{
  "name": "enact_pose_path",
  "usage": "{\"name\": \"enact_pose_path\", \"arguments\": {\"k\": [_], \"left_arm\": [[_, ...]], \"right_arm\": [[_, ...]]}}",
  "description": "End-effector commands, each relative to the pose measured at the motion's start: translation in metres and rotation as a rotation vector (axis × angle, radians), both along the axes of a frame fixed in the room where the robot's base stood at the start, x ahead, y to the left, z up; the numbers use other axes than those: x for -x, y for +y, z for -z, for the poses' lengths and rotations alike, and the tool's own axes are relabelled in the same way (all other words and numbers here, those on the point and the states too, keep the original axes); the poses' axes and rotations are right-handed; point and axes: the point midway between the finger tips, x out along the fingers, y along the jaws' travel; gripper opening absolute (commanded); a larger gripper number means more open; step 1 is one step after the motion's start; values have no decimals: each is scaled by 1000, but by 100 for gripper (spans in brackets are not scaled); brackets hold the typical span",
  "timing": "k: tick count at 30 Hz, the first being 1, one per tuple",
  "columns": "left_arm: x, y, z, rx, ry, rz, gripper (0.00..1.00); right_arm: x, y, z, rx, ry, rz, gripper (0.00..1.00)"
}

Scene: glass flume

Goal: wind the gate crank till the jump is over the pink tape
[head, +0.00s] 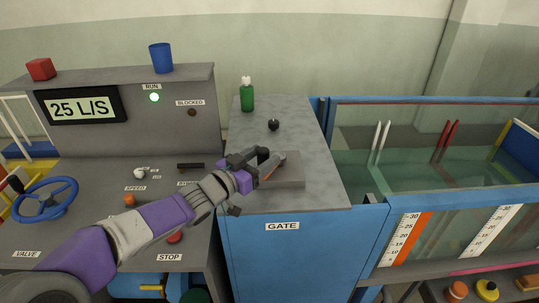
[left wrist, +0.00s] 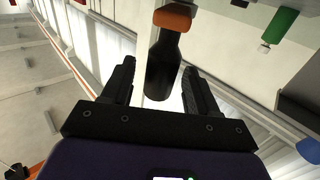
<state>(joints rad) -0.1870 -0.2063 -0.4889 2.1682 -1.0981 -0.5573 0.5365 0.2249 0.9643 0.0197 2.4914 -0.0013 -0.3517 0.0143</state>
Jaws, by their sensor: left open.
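My left gripper (head: 270,158) is open at the grey block (head: 285,181) on the blue GATE cabinet (head: 283,245). In the left wrist view a dark handle with an orange end (left wrist: 163,65) lies between the open fingers (left wrist: 155,85), with gaps on both sides. I take it for the crank's grip; in the head view the gripper hides most of the crank. The glass flume (head: 435,145) holds greenish water at right; I cannot make out the jump clearly. A pink strip (head: 465,271) shows low at the right. My right gripper is not in view.
A small black knob (head: 273,125) and a green bottle (head: 247,95) stand on the cabinet top behind. The control desk at left has a blue valve wheel (head: 46,200), a red stop button (head: 174,237) and a display (head: 81,106) reading "25 L/S". A green lamp (head: 154,97) is lit.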

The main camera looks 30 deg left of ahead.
Motion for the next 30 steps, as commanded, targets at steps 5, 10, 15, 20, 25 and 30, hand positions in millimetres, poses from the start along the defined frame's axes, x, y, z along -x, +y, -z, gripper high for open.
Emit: {"name": "enact_pose_path", "arguments": {"k": [5, 10, 15, 20, 25, 30], "left_arm": [[-21, -5, 1, -1, 1, 2, 59], [-27, -7, 0, 1, 0, 1, 59], [-27, -7, 0, 1, 0, 1, 59], [-26, -6, 0, 1, 0, 1, 39], [-26, -6, 0, 1, 0, 1, 13], [-26, -6, 0, 1, 0, 1, 0]], "right_arm": [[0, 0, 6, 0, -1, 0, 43], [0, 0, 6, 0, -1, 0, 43], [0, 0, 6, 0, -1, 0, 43], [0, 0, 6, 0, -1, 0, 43], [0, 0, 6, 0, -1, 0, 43], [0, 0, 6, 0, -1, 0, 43]]}}
